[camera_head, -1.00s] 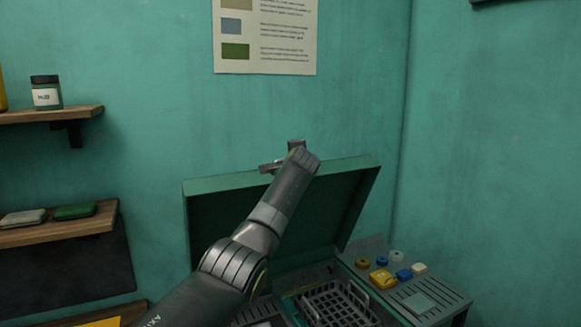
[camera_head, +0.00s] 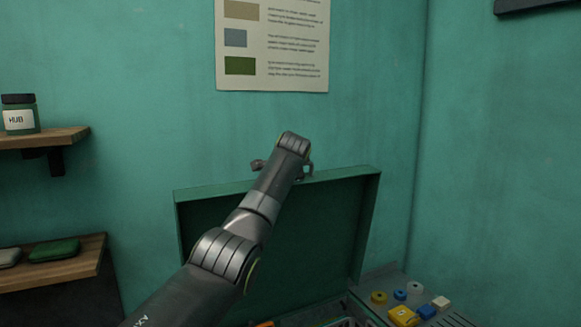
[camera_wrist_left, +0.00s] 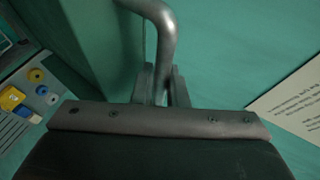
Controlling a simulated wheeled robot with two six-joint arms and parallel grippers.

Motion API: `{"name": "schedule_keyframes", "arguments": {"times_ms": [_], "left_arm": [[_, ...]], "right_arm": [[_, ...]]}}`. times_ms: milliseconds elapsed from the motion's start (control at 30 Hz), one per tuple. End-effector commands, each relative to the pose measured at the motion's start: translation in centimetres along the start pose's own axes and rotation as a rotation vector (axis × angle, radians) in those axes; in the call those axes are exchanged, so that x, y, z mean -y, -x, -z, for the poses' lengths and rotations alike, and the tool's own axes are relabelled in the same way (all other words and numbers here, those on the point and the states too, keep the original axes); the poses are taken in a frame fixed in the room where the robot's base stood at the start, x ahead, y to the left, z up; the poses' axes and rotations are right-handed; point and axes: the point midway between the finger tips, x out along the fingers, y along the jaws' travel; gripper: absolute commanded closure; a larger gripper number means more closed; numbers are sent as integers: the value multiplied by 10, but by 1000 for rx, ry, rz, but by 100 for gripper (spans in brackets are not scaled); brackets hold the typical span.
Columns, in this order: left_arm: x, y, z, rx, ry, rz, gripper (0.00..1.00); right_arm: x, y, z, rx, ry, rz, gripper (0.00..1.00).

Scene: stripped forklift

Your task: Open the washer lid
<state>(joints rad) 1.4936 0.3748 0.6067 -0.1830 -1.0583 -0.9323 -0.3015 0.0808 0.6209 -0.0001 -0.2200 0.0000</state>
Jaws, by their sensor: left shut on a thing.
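The dark green washer lid (camera_head: 335,225) stands raised, close to upright, against the teal wall at the centre of the head view. Its side fills the upper left of the left wrist view (camera_wrist_left: 100,45). My left arm reaches up across the lid to its top edge. In the wrist view my left gripper (camera_wrist_left: 162,88) is shut on a bent grey bar handle (camera_wrist_left: 163,30). In the head view my own wrist hides most of the fingers and handle. My right gripper is in neither view.
The washer's top panel (camera_head: 380,272) holds yellow, blue and white knobs and blocks at lower right. Wooden shelves (camera_head: 60,262) with a jar (camera_head: 20,115) and flat cases are at left. A poster (camera_head: 272,45) hangs above the lid.

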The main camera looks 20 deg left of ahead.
Motion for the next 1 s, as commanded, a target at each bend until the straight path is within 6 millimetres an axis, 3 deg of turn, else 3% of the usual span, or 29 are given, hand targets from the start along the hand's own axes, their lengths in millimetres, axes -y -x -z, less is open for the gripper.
{"name": "schedule_keyframes", "arguments": {"times_ms": [167, 200, 367, 767, 1000], "left_arm": [[-4, -2, -2, 6, -1, -9, 100], [-4, -2, -2, 6, -1, -9, 85], [-3, -2, -1, 4, -1, -6, 66], [-3, 4, 0, 1, 0, -1, 66], [-5, 27, -1, -1, 1, 2, 66]], "right_arm": [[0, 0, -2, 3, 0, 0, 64], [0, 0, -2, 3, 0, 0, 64], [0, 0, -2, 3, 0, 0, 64], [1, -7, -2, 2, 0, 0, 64], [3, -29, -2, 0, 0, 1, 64]]}}
